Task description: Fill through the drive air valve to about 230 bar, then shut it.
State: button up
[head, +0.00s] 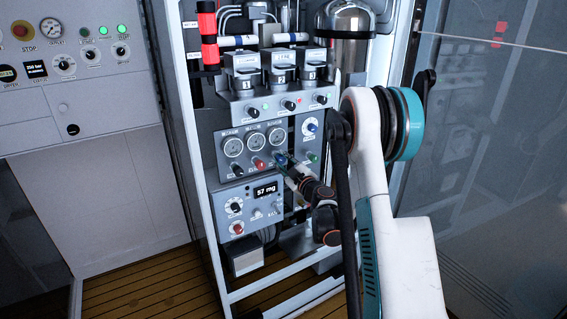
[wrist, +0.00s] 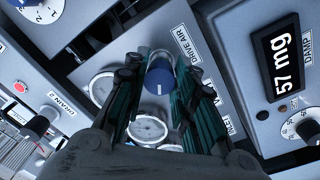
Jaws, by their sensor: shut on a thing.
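The drive air valve is a blue knob (wrist: 160,77) with a white index line, beside the label "DRIVE AIR" in the wrist view. It also shows in the head view as a small blue knob (head: 281,157), partly hidden by my gripper. My gripper (head: 287,165) reaches in from the right; in the wrist view its dark fingers (wrist: 160,92) stand on both sides of the knob, shut on it. Round white gauges (head: 255,140) sit in a row above the knobs. One gauge (wrist: 149,130) shows beside my fingers in the wrist view; its reading is too small to tell.
A red knob (head: 259,163) sits left of the blue knob and a green knob (head: 312,156) right. A display (head: 265,190) below reads "57 mg". Valve blocks (head: 281,75) stand above. A glass door (head: 480,150) is at the right.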

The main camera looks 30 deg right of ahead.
jog(key=o, duration=1.1)
jog(key=shift+c, duration=0.2)
jog(key=shift+s, duration=0.1)
jog(key=s, duration=0.7)
jog(key=shift+s+f, duration=0.15)
